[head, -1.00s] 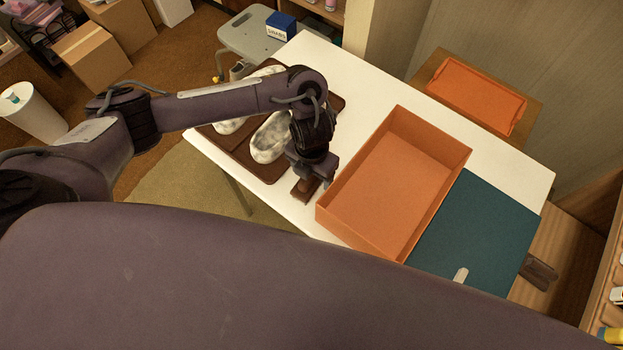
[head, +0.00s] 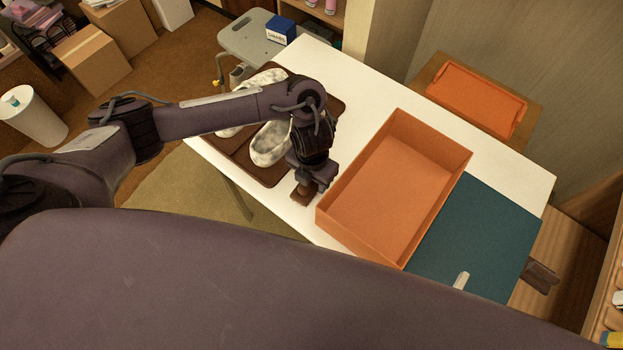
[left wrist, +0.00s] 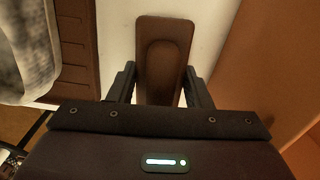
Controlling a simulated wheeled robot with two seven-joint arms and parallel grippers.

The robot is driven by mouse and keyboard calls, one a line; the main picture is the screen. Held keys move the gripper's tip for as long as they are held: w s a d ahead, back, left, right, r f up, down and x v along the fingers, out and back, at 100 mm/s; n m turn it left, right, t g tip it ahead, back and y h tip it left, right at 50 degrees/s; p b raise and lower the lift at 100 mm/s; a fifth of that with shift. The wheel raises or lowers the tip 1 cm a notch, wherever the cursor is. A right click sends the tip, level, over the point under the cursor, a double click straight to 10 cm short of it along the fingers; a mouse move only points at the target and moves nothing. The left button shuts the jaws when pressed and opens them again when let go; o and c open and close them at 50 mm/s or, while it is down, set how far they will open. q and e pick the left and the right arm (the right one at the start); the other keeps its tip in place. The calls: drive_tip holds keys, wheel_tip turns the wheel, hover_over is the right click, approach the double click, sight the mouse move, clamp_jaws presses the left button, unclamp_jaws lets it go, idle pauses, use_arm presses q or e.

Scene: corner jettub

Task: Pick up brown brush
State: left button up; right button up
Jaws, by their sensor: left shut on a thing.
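The brown brush (left wrist: 163,50) lies between the two fingers of my left gripper (left wrist: 160,85) in the left wrist view. The fingers are shut on its sides, and its far end sticks out over the white table top (left wrist: 115,30). In the head view my left gripper (head: 306,190) is at the table's near edge, between the brown tray and the orange box. Only a small end of the brush (head: 301,199) shows there below the gripper. I cannot tell whether the brush touches the table. My right gripper is not in view.
The open orange box (head: 395,190) stands just right of the gripper. A brown tray (head: 335,104) with mottled white shoes (head: 271,146) lies to the left. A teal panel (head: 475,240) lies right of the box. White table (head: 480,150) shows bare behind the box.

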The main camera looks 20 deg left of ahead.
use_arm(q)
drive_tip(key=r+p, duration=0.2)
drive_tip(key=r, duration=0.2)
drive_tip(key=r+p, duration=0.1)
drive_tip(key=r, duration=0.3)
drive_tip(key=shift+w+r+p, duration=0.2)
drive_tip(key=shift+r+p, duration=0.15)
wheel_tip(320, 180, up, 11)
drive_tip(key=p, duration=0.2)
drive_tip(key=shift+s+r, duration=0.15)
drive_tip(key=shift+s, duration=0.05)
drive_tip(key=o, duration=0.5)
drive_tip(key=c, duration=0.3)
drive_tip(key=shift+c, duration=0.2)
